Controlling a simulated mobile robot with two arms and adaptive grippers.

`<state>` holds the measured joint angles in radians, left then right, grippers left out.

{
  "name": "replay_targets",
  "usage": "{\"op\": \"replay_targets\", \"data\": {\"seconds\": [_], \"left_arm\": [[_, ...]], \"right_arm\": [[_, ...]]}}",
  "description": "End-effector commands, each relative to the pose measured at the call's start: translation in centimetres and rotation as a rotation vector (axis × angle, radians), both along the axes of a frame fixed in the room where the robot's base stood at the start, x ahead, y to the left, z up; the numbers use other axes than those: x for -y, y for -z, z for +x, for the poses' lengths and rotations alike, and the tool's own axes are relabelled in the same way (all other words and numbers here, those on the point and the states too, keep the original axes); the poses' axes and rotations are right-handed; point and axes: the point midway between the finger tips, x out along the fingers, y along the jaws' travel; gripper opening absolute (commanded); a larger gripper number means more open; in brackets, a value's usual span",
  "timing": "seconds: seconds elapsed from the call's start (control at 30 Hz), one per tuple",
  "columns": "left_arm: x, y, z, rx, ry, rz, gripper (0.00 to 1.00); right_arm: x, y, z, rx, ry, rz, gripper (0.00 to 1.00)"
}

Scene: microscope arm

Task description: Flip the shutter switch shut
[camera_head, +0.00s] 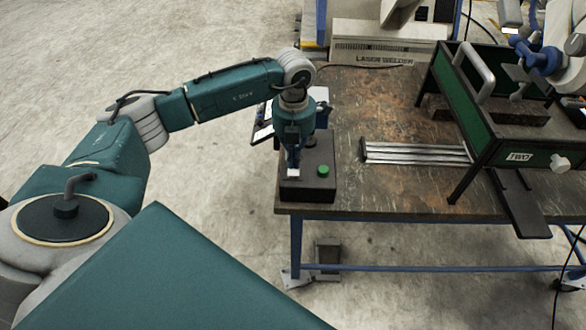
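A dark control box (316,187) sits at the near left corner of the workbench. It has a round green button (323,171) on top, and a small pale patch shows beside the button at the gripper's tip. My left gripper (293,170) points down over the left part of this box, with its tip at or just above the top. I cannot tell whether it touches. Its fingers are small and dark here, so their opening does not show. The shutter switch cannot be made out clearly; the gripper may hide it. My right gripper is not in view.
The brown workbench (390,190) has free room right of the box. Metal rods (415,153) lie in its middle. A green-sided frame (470,110) marked TWO stands at the right, with a blue and white device (540,55) above it. A beige machine (385,48) stands behind.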

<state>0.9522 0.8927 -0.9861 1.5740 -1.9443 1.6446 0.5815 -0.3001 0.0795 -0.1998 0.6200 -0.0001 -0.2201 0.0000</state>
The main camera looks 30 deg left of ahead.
Motion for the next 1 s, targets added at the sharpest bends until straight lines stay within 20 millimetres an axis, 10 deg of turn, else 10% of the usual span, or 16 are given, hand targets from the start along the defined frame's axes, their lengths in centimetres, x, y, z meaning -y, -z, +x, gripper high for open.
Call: {"op": "replay_targets", "data": {"seconds": [1.0], "left_arm": [[0.0,-5.6,0.0,0.000,0.000,0.000,0.00]], "right_arm": [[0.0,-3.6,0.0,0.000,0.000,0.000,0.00]]}}
